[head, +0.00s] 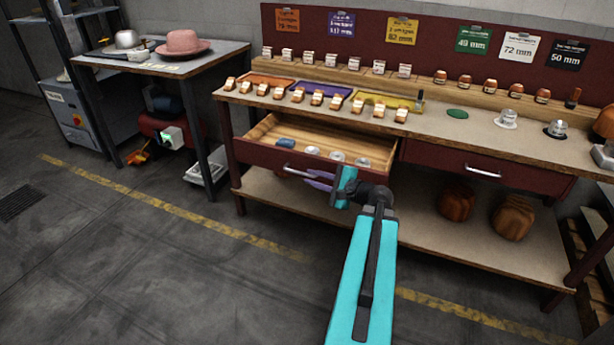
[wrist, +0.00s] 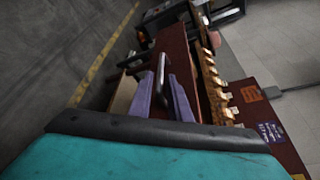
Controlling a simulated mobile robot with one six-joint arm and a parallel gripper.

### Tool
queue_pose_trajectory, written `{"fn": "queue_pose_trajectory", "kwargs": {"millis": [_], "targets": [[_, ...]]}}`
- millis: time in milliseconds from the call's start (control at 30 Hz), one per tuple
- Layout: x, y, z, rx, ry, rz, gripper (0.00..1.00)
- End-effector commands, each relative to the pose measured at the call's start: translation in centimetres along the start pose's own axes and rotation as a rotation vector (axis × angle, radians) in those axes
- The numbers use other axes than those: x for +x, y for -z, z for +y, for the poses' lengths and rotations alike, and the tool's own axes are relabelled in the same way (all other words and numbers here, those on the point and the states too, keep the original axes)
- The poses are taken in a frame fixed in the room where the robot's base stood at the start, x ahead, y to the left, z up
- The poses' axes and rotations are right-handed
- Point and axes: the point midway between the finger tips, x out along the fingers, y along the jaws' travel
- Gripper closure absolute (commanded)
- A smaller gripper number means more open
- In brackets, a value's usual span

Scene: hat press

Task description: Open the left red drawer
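The left red drawer (head: 262,157) is pulled out from under the workbench, with its wooden inside showing. Its grey bar handle (head: 304,174) runs along the front and also shows in the wrist view (wrist: 163,72). My gripper (head: 320,180) is at the right part of this handle, below the drawer's front edge. In the wrist view its two purple fingers (wrist: 160,90) stand apart, with the handle seen in the gap between them. Whether either finger touches the handle is not clear.
The right red drawer (head: 450,165) is closed. A blue item and several round metal pieces (head: 337,156) lie in the open drawer. Wooden blocks (head: 456,203) stand on the lower shelf. A table with a pink hat (head: 182,42) is at the left. The floor in front is clear.

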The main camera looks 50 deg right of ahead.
Motion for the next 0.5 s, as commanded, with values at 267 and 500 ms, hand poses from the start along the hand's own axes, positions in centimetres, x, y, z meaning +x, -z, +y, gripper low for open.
{"fn": "queue_pose_trajectory", "kwargs": {"millis": [267, 500], "targets": [[-4.2, 0.1, -0.1, 0.000, 0.003, 0.004, 0.83], [-6.4, 0.1, -0.3, 0.001, 0.001, 0.005, 0.83]]}}
